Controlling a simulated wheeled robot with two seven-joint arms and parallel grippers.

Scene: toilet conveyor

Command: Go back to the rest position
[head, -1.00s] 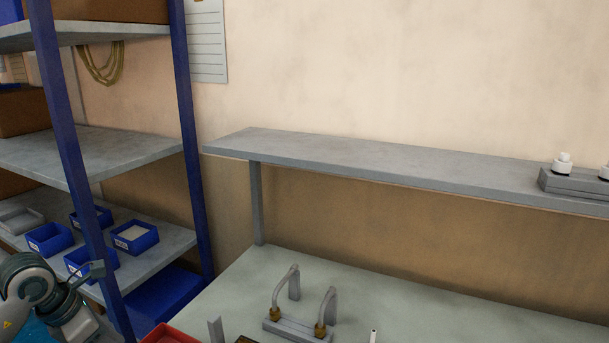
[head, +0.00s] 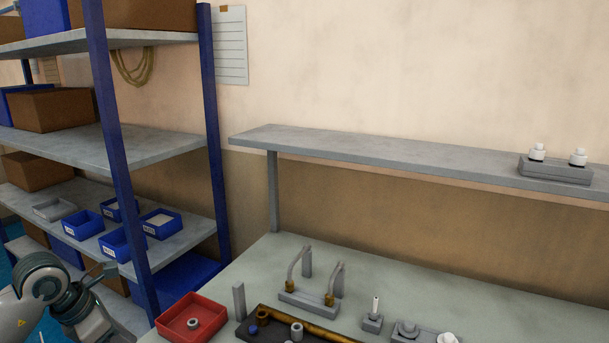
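My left arm (head: 45,295) comes in at the lower left, in front of the blue-posted rack. A small grey end part (head: 105,271) sticks out from it; I cannot tell whether the fingers are open or shut, or whether anything is held. My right arm and gripper are not in view.
The workbench (head: 400,262) holds a red bin (head: 191,320) with a ring-shaped part, a dark tray (head: 270,328), and a fixture with bent pipes (head: 309,300). A raised shelf (head: 390,155) carries a grey block with white fittings (head: 555,170). The rack (head: 122,160) holds blue bins (head: 162,223).

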